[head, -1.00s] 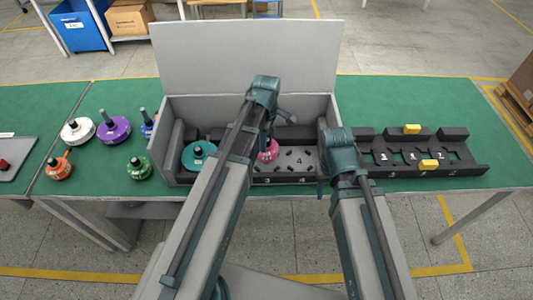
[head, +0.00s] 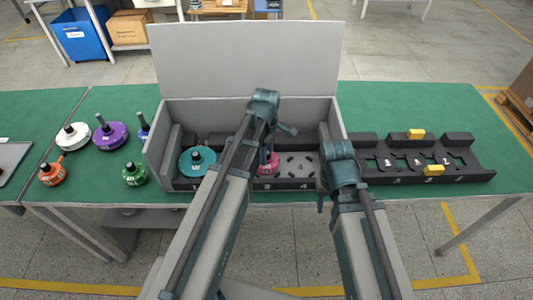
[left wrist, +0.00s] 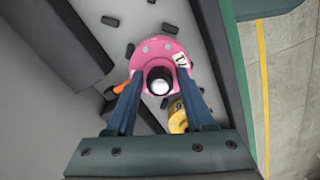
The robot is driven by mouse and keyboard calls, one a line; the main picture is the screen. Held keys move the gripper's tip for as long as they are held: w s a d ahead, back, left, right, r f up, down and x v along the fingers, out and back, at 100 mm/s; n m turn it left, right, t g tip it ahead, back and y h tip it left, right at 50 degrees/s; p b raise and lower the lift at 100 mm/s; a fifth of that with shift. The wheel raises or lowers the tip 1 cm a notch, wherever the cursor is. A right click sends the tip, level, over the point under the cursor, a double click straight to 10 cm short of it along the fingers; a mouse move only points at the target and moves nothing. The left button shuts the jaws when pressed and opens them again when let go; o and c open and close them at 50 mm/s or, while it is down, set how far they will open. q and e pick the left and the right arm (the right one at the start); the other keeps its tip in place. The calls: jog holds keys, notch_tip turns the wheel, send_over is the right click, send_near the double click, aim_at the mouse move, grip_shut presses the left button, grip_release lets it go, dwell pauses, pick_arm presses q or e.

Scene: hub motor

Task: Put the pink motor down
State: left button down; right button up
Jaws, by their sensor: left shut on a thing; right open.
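The pink motor (head: 268,166) is inside the grey box (head: 335,118), above or at the slot marked 3. My left gripper (head: 270,148) points down over it. In the left wrist view the pink motor (left wrist: 150,50) lies beneath my left gripper (left wrist: 160,80), whose fingers are shut on its dark upright shaft. I cannot tell whether the motor's underside touches the box floor. My right gripper (head: 322,192) is near the box's front right corner, open and holding nothing visible; its fingers are mostly hidden by the arm.
A teal motor (head: 192,166) sits in the box's left end. Slot 4 (head: 303,165) looks empty. White (head: 72,136), purple (head: 109,136), orange (head: 52,172) and green (head: 133,174) motors stand left on the green table. A black rack (head: 485,178) with yellow blocks is right of the box.

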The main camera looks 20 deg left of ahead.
pick_arm(q)
jog(key=shift+c, duration=1.4)
grip_release()
notch_tip(320, 180, up, 12)
jog(key=p, duration=1.2)
jog(key=s+d+m, duration=0.5)
jog(key=s+m, duration=0.2)
jog(key=m, duration=0.3)
jog(key=s+d+m+y, duration=0.1)
jog(key=s+d+m, duration=0.4)
jog(key=m, duration=0.5)
jog(key=shift+s+d+r, duration=0.15)
jog(key=shift+s+d, duration=0.1)
jog(key=shift+s, duration=0.9)
jog(key=shift+f+b, duration=0.65)
jog(key=shift+f, duration=0.15)
